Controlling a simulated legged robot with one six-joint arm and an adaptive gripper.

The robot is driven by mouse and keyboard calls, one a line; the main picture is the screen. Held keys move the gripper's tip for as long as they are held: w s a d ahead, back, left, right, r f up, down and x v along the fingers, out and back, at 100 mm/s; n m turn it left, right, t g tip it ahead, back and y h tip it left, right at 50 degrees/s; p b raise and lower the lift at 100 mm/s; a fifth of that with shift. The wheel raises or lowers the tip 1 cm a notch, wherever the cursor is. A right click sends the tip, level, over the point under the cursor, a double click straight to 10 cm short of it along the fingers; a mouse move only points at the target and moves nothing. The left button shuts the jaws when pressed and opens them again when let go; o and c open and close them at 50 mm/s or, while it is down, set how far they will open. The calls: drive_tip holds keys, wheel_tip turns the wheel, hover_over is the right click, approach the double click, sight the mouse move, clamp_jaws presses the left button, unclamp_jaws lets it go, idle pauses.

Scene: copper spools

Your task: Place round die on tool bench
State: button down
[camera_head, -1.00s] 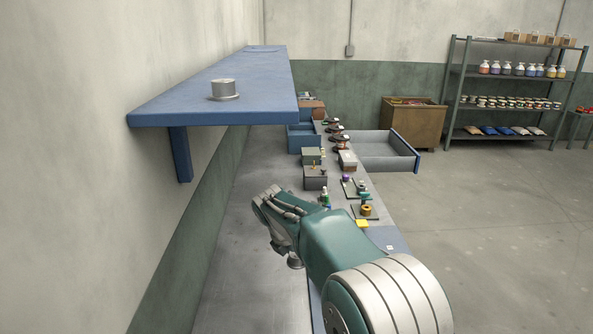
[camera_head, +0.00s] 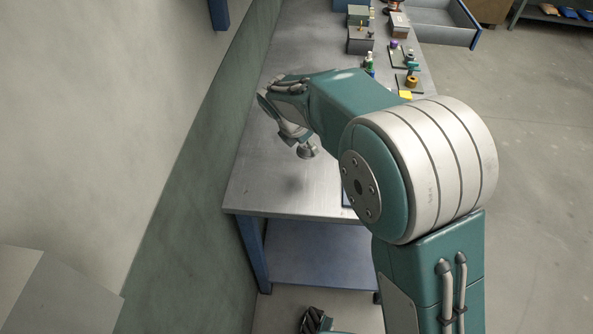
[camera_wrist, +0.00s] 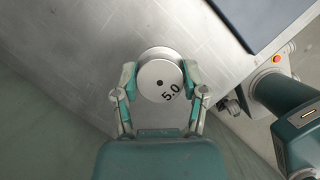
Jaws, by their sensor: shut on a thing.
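In the head view my gripper (camera_head: 303,142) points down over the near end of the tool bench (camera_head: 270,188), and the die (camera_head: 307,151) shows just below the fingers. The bench has a bare grey metal top. A soft dark patch lies on the top below the die; I cannot tell whether the die touches the surface.
Small boxes (camera_head: 361,40) and several small parts, including an orange ring piece (camera_head: 411,82), stand farther along the bench. An open drawer (camera_head: 445,22) juts out at the back right. A wall (camera_head: 150,90) borders the left. The near end of the top is clear.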

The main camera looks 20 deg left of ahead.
sight(301, 178)
drive_tip(key=s+f, duration=0.3)
drive_tip(key=shift+a+f, duration=0.1)
drive_tip(key=shift+f, duration=0.2)
drive_tip(key=shift+s+a+f, duration=0.2)
drive_tip(key=shift+s+f, duration=0.05)
drive_tip(key=shift+f, duration=0.25)
wheel_tip(301, 178, down, 3)
drive_tip(key=shift+s+a+f, duration=0.15)
drive_tip(key=shift+f, duration=0.05)
drive_tip(key=shift+c, duration=0.7)
unclamp_jaws()
